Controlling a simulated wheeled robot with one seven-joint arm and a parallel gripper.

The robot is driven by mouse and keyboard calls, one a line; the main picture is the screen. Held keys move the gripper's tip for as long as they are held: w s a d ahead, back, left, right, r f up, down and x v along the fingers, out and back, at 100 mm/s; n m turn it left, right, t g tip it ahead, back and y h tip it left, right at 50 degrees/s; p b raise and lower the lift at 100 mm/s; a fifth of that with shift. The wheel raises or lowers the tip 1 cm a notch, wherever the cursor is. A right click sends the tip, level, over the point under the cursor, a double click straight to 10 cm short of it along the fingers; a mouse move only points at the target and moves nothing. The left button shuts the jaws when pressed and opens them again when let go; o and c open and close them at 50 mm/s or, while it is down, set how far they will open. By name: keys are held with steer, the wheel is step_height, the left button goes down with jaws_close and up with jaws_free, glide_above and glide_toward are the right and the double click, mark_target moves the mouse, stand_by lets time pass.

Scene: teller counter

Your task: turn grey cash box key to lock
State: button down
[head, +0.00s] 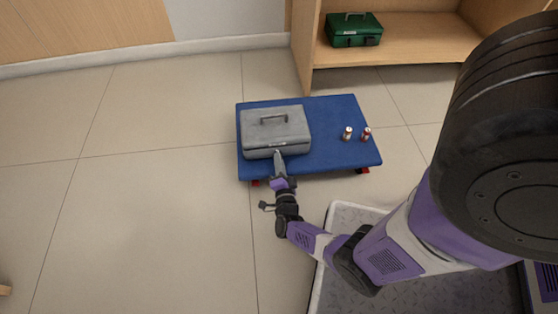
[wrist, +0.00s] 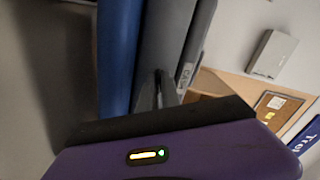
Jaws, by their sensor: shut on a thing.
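The grey cash box (head: 275,132) stands closed on the left part of a blue platform (head: 340,108), its handle on top. My gripper (head: 279,160) reaches its front face from below in the head view. In the wrist view the cash box (wrist: 165,45) stands sideways beyond my gripper (wrist: 160,100), and the fingertips meet its front. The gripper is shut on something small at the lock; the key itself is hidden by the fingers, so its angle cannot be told.
Two small cylinders, one pale (head: 347,133) and one red (head: 366,134), stand on the platform's right part. A green cash box (head: 354,30) sits on a wooden shelf (head: 420,48) behind.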

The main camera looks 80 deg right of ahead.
steer(key=n, duration=0.6)
steer(key=shift+n+p, duration=0.3)
steer(key=shift+p, duration=0.05)
steer(key=n, duration=0.6)
steer(key=shift+p, duration=0.35)
steer(key=shift+f, duration=0.1)
steer(key=c, duration=1.6)
jaws_free()
steer(key=shift+o, duration=0.2)
steer(key=shift+a, duration=0.1)
steer(key=p+v, duration=0.2)
steer(key=v, duration=0.5)
steer(key=shift+s+a, duration=0.25)
steer(key=shift+a, duration=0.1)
